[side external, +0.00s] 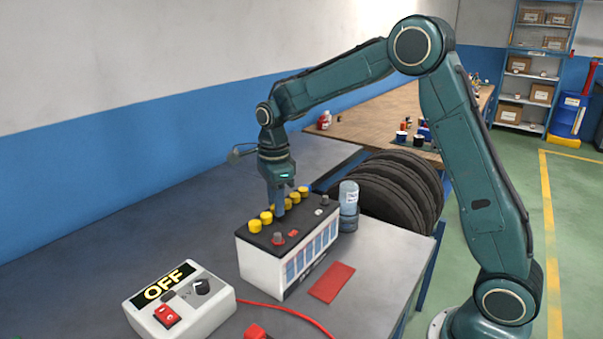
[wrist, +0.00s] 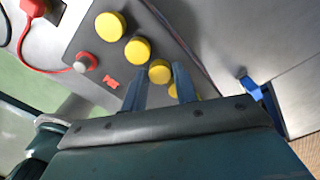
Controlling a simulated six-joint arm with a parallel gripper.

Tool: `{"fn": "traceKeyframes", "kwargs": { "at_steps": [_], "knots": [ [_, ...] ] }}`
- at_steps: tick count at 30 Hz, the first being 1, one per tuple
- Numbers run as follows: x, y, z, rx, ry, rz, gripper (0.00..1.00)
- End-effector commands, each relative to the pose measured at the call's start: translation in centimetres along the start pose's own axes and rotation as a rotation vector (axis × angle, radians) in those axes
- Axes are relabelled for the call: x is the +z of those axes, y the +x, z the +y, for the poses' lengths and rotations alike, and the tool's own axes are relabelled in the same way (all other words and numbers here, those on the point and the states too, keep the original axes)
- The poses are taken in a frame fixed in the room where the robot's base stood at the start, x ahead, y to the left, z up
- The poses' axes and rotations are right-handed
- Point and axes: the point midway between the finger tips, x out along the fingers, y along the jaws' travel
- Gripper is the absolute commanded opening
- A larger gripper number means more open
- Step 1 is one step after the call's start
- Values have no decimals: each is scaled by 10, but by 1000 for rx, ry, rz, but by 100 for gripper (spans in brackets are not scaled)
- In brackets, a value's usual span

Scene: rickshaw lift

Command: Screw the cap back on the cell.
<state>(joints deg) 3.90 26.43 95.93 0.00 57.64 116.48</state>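A white battery (side external: 262,262) with a black top stands on the grey bench. Several yellow caps run in a row along its top, one nearer the front end (side external: 254,226). My gripper (side external: 277,212) points straight down over the middle of this row. In the wrist view its two blue-grey fingers (wrist: 160,76) are apart, one on each side of a yellow cap (wrist: 159,71). I cannot tell whether the fingers touch this cap. The cell opening under the cap is hidden.
A control box reading OFF (side external: 180,300), with a red cable, stands at the front left. A red card (side external: 331,282) lies before the battery. A clear bottle (side external: 348,197) stands behind it at right, near tyres (side external: 398,192). The bench left of the battery is clear.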

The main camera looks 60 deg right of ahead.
Motion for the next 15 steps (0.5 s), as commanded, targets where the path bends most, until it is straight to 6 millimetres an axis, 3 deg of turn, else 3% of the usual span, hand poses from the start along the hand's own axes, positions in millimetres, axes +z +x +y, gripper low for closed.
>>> {"fn": "traceKeyframes", "kwargs": {
  "at_steps": [15],
  "knots": [
    [0,0,0,0,-363,0,29]
  ]
}}
